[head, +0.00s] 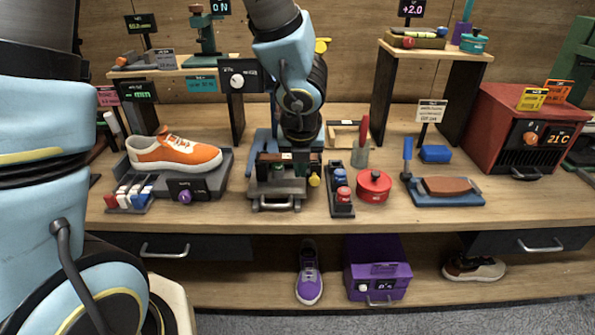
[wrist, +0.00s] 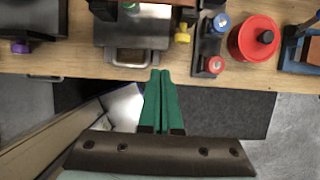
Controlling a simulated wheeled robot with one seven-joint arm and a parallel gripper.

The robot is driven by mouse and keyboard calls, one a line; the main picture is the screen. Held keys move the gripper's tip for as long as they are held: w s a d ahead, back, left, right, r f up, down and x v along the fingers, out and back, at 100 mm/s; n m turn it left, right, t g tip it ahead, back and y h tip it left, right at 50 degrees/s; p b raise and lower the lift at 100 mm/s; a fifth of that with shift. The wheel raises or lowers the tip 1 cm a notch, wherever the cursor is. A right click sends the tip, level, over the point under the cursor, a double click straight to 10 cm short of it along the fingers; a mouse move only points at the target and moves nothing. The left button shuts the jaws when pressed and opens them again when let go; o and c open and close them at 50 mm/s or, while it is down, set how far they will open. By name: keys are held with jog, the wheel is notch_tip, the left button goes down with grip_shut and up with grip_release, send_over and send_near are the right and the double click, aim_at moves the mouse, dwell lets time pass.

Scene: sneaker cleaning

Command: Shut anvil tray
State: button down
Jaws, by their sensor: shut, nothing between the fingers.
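The anvil tray (head: 276,192) is a grey slab with a curved metal handle at its front. It lies low in a dark press-like unit near the middle of the bench, and the handle is close to the bench's front edge. How far the tray sticks out is hard to tell. In the wrist view the tray (wrist: 119,33) and its handle (wrist: 128,57) are at the top, left of centre. My gripper (wrist: 160,73) has green fingers shut together and empty. Its tips appear just below and right of the handle. In the head view the fingers cannot be made out clearly.
Right of the tray are a narrow rack of small jars (head: 341,196) and a red round pot (head: 374,186). Left is a platform with an orange sneaker (head: 175,152). A yellow knob (head: 314,181) sits beside the unit. Below are drawers and a purple shoe (head: 309,274).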

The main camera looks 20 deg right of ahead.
aim_at(300, 184)
jog(key=b+x, duration=0.4)
jog(key=x, duration=0.5)
jog(key=shift+s+a+f, duration=0.1)
jog(key=shift+w+d+r+p, duration=0.15)
jog(key=shift+w+d+p, duration=0.1)
jog(key=shift+w+p, duration=0.3)
jog(key=shift+w+d+r+p, duration=0.1)
jog(key=shift+w+d+p, duration=0.15)
jog(key=shift+w+p, duration=0.3)
jog(key=shift+w+d+f, duration=0.1)
jog(key=shift+w+d, duration=0.1)
jog(key=shift+w, duration=0.25)
jog(key=shift+w+d+f, duration=0.1)
jog(key=shift+w+d, duration=0.1)
jog(key=shift+w, duration=0.2)
jog(key=shift+r, duration=0.1)
